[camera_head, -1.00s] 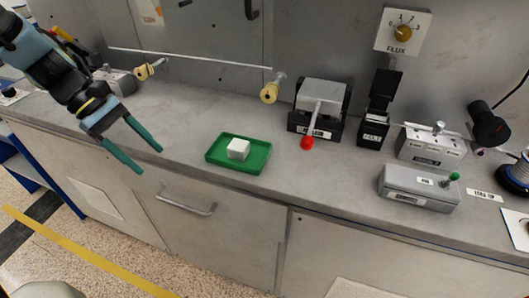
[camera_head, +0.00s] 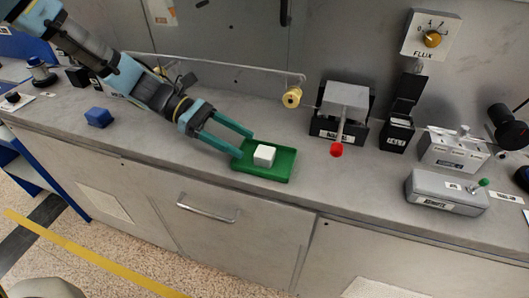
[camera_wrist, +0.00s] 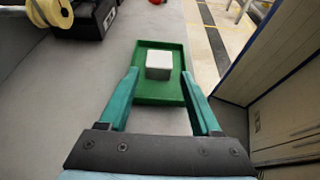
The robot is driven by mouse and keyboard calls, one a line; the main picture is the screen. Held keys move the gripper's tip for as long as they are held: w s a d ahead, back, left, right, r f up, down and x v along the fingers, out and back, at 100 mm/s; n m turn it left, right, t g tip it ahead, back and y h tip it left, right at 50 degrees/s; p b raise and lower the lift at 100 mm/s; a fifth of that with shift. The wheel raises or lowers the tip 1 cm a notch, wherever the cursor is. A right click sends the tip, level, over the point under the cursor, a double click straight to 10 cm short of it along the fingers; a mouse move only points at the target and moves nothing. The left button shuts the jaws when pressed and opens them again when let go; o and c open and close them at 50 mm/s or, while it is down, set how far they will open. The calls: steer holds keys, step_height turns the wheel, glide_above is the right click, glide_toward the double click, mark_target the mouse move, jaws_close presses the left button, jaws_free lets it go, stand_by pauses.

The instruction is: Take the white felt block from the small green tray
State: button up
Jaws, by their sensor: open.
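The white felt block (camera_head: 264,155) sits in the small green tray (camera_head: 281,172) on the grey bench, near its front edge. In the wrist view the block (camera_wrist: 158,66) rests toward the middle of the tray (camera_wrist: 150,96), beyond my fingertips. My gripper (camera_head: 246,144) is open and empty, with teal fingers pointing right at the tray's left end. In the wrist view the fingertips of my gripper (camera_wrist: 160,72) stand apart to either side of the block's line, over the near part of the tray. I cannot tell their exact height above it.
A lever box with a red knob (camera_head: 337,150) stands right of the tray. A thin rod with a yellow spool (camera_head: 292,97) runs behind my gripper. A blue block (camera_head: 98,117) lies at the left. A grey box with a green-tipped lever (camera_head: 447,191) is further right.

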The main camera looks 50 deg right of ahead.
mark_target(265, 156)
steer(key=p+x, duration=0.1)
steer(key=x, duration=0.3)
steer(key=shift+s+d, duration=0.1)
steer(key=shift+d, duration=0.05)
steer(key=shift+c, duration=0.2)
jaws_close()
